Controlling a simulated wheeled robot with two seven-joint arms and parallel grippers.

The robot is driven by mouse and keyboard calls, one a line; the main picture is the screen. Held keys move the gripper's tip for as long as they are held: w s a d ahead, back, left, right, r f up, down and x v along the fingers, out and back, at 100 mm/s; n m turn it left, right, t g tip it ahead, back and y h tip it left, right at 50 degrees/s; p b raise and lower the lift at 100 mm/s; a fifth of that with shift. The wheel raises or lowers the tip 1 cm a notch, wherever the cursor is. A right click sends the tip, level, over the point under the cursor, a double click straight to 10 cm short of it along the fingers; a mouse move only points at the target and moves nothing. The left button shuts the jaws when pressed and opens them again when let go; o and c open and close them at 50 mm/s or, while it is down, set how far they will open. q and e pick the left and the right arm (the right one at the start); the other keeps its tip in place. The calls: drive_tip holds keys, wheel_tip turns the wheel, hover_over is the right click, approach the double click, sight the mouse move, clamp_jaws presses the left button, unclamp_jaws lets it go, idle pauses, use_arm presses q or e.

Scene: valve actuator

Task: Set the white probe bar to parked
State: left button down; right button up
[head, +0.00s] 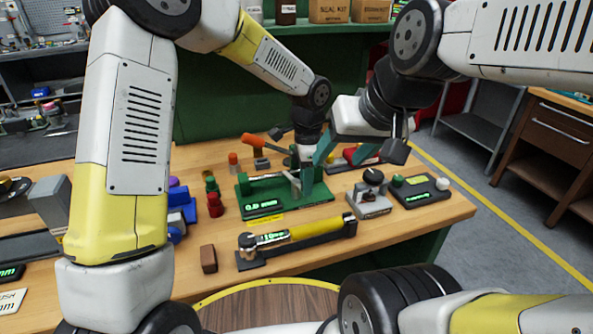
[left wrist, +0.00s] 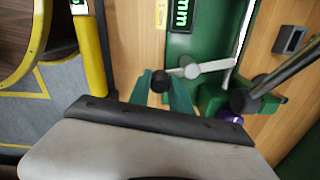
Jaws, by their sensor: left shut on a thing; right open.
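The white probe bar (left wrist: 210,66) is a short pale bar with dark round ends on the green fixture (head: 250,207). It reaches across the fixture in the left wrist view. My left gripper (head: 301,182) is low over the fixture's right part. In the left wrist view its teal fingers (left wrist: 166,92) are shut around the dark knob (left wrist: 159,83) at the bar's near end. In the head view the fingers largely hide the bar. My right gripper (head: 326,150) is open, just behind and to the right of the left one; its fingers are partly hidden.
A yellow-bodied tool (head: 318,229) lies in front of the fixture. A grey block with a black knob (head: 370,195) and a dark panel (head: 422,190) stand to the right. Red and green knobs (head: 215,200) stand close on the left. An orange handle (head: 260,143) rises behind.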

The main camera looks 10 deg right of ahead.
use_arm(q)
drive_tip(key=n, duration=0.2)
drive_tip(key=w+d+n, duration=0.1)
drive_tip(key=d+n, duration=0.1)
drive_tip(key=n, duration=0.1)
drive_tip(key=shift+w+n, duration=0.3)
drive_tip(key=n, duration=0.1)
drive_tip(key=w+n, duration=0.1)
drive_tip(key=n, duration=0.1)
drive_tip(key=shift+w+d, duration=0.15)
drive_tip(key=shift+d, duration=0.15)
drive_tip(key=shift+w+n, duration=0.4)
drive_tip(key=shift+n, duration=0.7)
drive_tip(key=shift+w, duration=0.1)
drive_tip(key=c, duration=1.2)
unclamp_jaws()
